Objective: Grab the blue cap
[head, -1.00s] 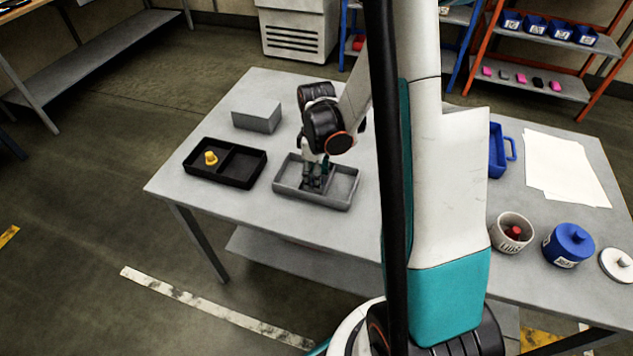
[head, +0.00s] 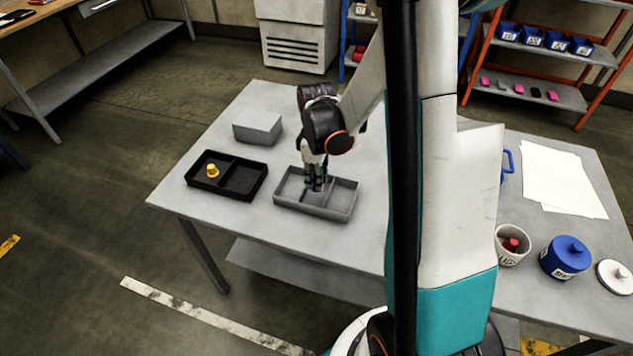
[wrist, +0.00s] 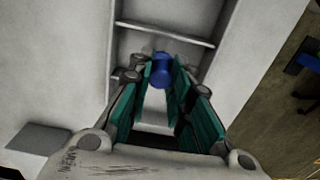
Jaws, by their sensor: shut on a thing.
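The blue cap (wrist: 161,72) is between the fingertips of my gripper (wrist: 163,82) in the wrist view, and the fingers are shut on it. In the head view my gripper (head: 316,186) points down into the grey two-part tray (head: 325,210), close to its divider. The cap is hidden behind the fingers there. I cannot tell whether the cap touches the tray floor.
Left of the grey tray is a black two-part tray (head: 243,193) with a yellow part (head: 212,171) in its left compartment. A blue lidded tub (head: 566,258), a white cup (head: 512,245) and paper (head: 562,180) are at the right.

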